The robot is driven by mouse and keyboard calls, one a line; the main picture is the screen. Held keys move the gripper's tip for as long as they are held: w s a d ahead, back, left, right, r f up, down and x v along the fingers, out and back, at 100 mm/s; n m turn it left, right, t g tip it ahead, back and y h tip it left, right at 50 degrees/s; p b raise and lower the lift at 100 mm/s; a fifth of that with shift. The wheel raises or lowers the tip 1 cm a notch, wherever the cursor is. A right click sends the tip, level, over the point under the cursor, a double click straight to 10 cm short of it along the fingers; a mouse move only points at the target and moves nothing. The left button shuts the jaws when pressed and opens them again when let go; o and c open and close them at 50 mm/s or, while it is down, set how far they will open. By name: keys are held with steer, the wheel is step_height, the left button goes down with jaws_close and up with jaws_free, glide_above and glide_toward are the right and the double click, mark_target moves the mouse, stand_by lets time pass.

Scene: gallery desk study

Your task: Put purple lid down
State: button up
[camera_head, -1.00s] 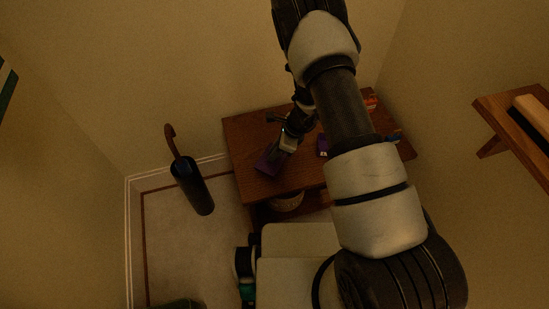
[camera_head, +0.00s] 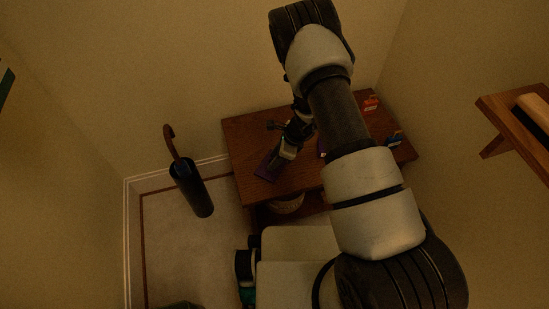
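The purple lid (camera_head: 267,168) shows as a dark purple flat piece at the left part of the brown wooden desk (camera_head: 245,130). My gripper (camera_head: 280,158) is right at the lid's upper right, pointing down toward it. The fingertips are small and dark here, so I cannot tell whether they are shut on the lid or whether the lid touches the desk top. Another small purple thing (camera_head: 322,150) lies farther right on the desk, mostly hidden behind my arm.
A red-orange item (camera_head: 370,104) and a small blue item (camera_head: 394,138) are on the desk's right side. A basket (camera_head: 287,204) sits under the desk top. A dark umbrella stand (camera_head: 192,187) stands on the floor at left. A wooden shelf (camera_head: 497,110) juts from the right wall.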

steer(key=shift+r+p, duration=0.3)
steer(key=s+d+r+n+p, duration=0.1)
steer(key=s+r+n, duration=0.15)
steer(key=r, duration=0.95)
steer(key=s+d+r+n+t+p, duration=0.1)
steer(key=r+n, duration=0.3)
steer(key=r, duration=0.9)
steer(key=s+d+r+n+p, duration=0.1)
steer(key=r+n, duration=0.2)
steer(key=r, duration=0.9)
steer(key=s+d+r+n+t+h, duration=0.2)
steer(key=s+d+r+n, duration=0.3)
steer(key=s+r, duration=0.2)
steer(key=s+d+r+n+t+h, duration=0.1)
steer(key=s+d+r+n+h, duration=0.1)
steer(key=s+d+r+n, duration=0.3)
steer(key=s+r, duration=0.3)
steer(key=s, duration=0.3)
steer(key=shift+s+d+r+n+t+h, duration=0.15)
steer(key=shift+d+r+n+t+h, duration=0.15)
steer(key=shift+n+t, duration=0.1)
